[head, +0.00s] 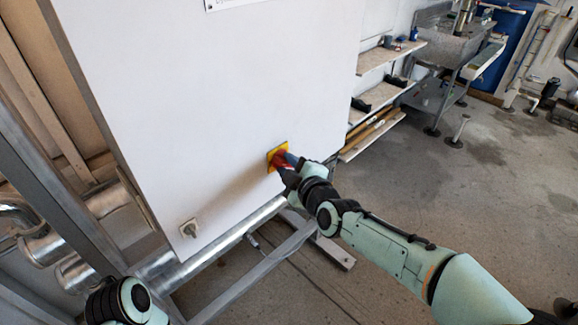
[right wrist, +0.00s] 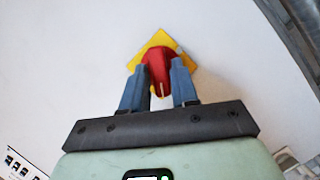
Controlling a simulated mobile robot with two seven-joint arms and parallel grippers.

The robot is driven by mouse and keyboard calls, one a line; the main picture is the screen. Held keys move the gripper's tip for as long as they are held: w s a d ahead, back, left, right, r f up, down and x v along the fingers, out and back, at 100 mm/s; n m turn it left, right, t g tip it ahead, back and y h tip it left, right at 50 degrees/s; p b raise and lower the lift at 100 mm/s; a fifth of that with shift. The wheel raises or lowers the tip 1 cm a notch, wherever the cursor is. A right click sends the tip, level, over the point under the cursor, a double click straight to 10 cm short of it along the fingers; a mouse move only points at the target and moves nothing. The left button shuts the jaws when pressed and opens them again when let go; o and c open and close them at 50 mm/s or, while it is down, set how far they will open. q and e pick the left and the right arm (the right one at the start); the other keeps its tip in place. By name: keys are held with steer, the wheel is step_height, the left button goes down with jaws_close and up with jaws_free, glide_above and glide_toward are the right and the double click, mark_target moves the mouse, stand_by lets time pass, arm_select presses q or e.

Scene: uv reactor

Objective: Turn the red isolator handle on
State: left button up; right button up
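The red isolator handle (head: 281,162) sits on a yellow square plate (head: 271,155) on the white panel, low and near its right edge. In the right wrist view the red handle (right wrist: 158,67) stands out from the yellow plate (right wrist: 152,43), which looks like a tilted diamond. My right gripper (right wrist: 161,76) has its blue-grey fingers on either side of the handle, against it, and looks shut on it. In the head view the right gripper (head: 288,163) partly hides the handle. Part of my left arm shows at the bottom left; its gripper is out of view.
The white panel (head: 215,90) fills the middle. A socket-like fitting (head: 189,228) is at its lower left. Metal pipes (head: 45,245) and frame bars run left and below. Shelves (head: 390,55) and a sink bench (head: 450,40) stand behind right. The floor at right is mostly clear.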

jaws_close()
arm_select(q)
steer(key=shift+f, duration=0.2)
arm_select(e)
steer(key=shift+m, duration=0.3)
arm_select(q)
steer(key=w+a+f+t+y+b, duration=0.1)
steer(key=w+a+f+t+b, duration=0.1)
steer(key=w+f+b, duration=0.4)
steer(key=shift+w+a+f, duration=0.25)
steer(key=shift+w+a, duration=0.15)
arm_select(e)
steer(key=shift+w+d+r+m+g+y, duration=0.1)
steer(key=shift+m+g+y, duration=0.5)
steer(key=shift+m, duration=0.55)
steer(key=shift+w+d+r+m+g+y, duration=0.1)
steer(key=shift+m+g+y, duration=0.25)
steer(key=shift+m+g, duration=0.65)
steer(key=shift+w+d+r+m+g+y, duration=0.1)
steer(key=shift+m+g+y, duration=0.4)
steer(key=shift+m, duration=0.85)
jaws_free()
